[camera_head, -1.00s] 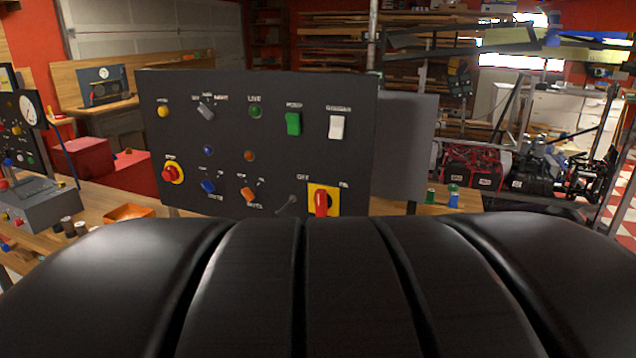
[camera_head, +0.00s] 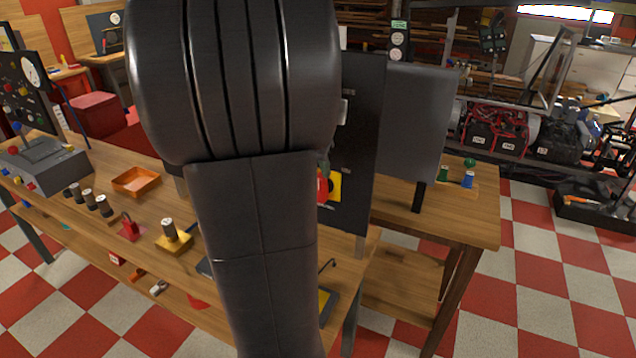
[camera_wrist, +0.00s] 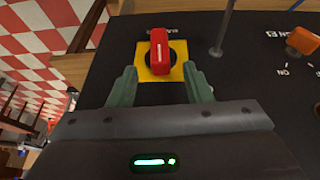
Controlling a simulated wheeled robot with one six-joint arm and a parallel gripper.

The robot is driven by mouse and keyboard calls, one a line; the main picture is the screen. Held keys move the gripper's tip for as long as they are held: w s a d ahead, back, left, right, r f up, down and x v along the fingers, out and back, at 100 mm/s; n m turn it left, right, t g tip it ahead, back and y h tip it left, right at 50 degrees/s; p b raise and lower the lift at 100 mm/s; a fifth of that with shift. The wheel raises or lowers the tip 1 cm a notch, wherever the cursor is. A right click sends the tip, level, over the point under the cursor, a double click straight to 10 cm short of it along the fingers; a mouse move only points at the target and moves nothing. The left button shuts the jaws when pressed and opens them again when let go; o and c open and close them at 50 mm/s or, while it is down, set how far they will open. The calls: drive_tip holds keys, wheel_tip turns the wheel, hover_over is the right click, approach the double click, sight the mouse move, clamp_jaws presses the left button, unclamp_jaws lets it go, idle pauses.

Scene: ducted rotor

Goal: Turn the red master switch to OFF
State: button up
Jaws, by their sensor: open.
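The red master switch (camera_wrist: 160,52) has a red handle on a yellow plate (camera_wrist: 151,74) on the dark panel. In the wrist view the handle runs roughly up and down in the picture. My gripper (camera_wrist: 160,86) is open, with its two greenish fingers spread on either side of the switch's lower part. Nothing is held, and I cannot tell whether a finger touches the handle. In the head view only a bit of the red handle (camera_head: 322,187) and yellow plate (camera_head: 335,187) shows beside my arm, which hides most of the panel and my gripper.
In the wrist view a thin metal toggle (camera_wrist: 221,35) and an orange knob (camera_wrist: 302,41) stand right of the switch.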

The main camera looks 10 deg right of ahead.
drive_tip(key=x, duration=0.7)
drive_tip(key=shift+w+d+f, duration=0.1)
drive_tip(key=shift+d+f, duration=0.05)
drive_tip(key=shift+f, duration=0.25)
drive_tip(key=shift+c, duration=0.4)
drive_tip(key=c, duration=0.9)
drive_tip(key=shift+f+h, duration=0.1)
drive_tip(key=shift+h, duration=0.2)
drive_tip(key=shift+w+a+f+n+g+h+b, duration=0.1)
drive_tip(key=shift+a+n+g+h+b, duration=0.15)
drive_tip(key=shift+g+h+b, duration=0.6)
drive_tip(key=n+g+h+b, duration=0.1)
drive_tip(key=g+h+b, duration=0.1)
drive_tip(key=h, duration=0.2)
drive_tip(key=shift+w+a+b, duration=0.1)
drive_tip(key=shift+b, duration=0.25)
drive_tip(key=shift+h, duration=0.25)
